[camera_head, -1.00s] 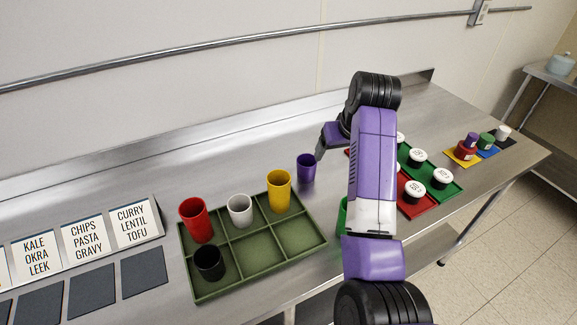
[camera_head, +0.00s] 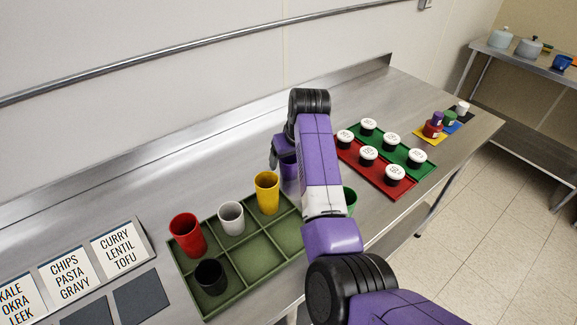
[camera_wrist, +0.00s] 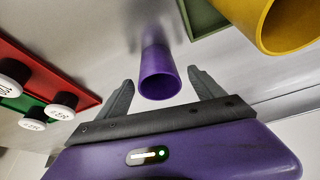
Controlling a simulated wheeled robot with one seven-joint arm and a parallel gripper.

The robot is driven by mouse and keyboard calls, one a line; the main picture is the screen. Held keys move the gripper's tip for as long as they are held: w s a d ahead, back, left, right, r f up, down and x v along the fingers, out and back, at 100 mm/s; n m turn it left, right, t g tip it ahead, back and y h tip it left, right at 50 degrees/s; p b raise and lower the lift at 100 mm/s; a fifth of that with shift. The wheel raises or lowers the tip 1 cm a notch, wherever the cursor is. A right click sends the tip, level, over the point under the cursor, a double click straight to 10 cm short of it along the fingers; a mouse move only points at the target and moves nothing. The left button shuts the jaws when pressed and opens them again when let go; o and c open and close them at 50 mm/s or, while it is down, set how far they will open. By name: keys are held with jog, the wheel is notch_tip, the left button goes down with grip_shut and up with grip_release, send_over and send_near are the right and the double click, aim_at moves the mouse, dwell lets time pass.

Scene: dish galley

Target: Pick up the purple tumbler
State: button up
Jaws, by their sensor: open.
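The purple tumbler (camera_wrist: 160,84) stands on the steel counter in the wrist view, its open mouth toward the camera. In the head view the purple tumbler (camera_head: 289,168) is partly hidden behind my arm, just right of the yellow tumbler. My gripper (camera_wrist: 158,82) is open, with one finger on each side of the tumbler and visible gaps between them. In the head view my gripper (camera_head: 277,158) is mostly hidden by my wrist and arm.
A green divided tray (camera_head: 228,302) holds red (camera_head: 187,236), white (camera_head: 231,218), yellow (camera_head: 267,193) and black (camera_head: 210,277) tumblers. A green tumbler (camera_head: 350,202) stands behind my arm. Lidded jars sit on red (camera_head: 348,156) and green (camera_head: 412,168) trays to the right.

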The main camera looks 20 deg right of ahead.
jog(key=shift+w+f, duration=0.15)
jog(key=shift+f, duration=0.3)
jog(key=c, duration=1.4)
jog(key=shift+c, duration=0.2)
